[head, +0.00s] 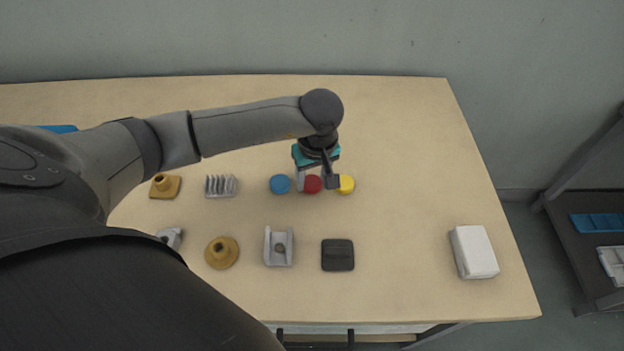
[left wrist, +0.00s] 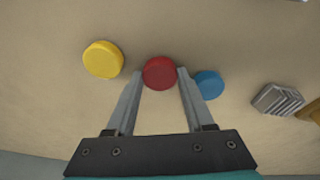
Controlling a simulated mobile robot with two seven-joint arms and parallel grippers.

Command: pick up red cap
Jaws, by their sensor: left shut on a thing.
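The red cap (head: 313,185) sits on the table between a blue cap (head: 280,184) on its left and a yellow cap (head: 346,184) on its right. My left gripper (head: 317,184) reaches down over the red cap. In the left wrist view its two fingers (left wrist: 160,82) are shut on the sides of the red cap (left wrist: 160,73). There the yellow cap (left wrist: 103,60) lies to the left and the blue cap (left wrist: 207,84) lies close beside the right finger. The cap appears at table level; I cannot tell any gap beneath it. My right gripper is not in view.
A grey finned block (head: 221,186) and a brass-coloured part (head: 164,186) lie to the left. In front are a tan flanged part (head: 222,252), a grey bracket (head: 278,247) and a black block (head: 338,255). A white box (head: 474,251) is at right. The table's back right is clear.

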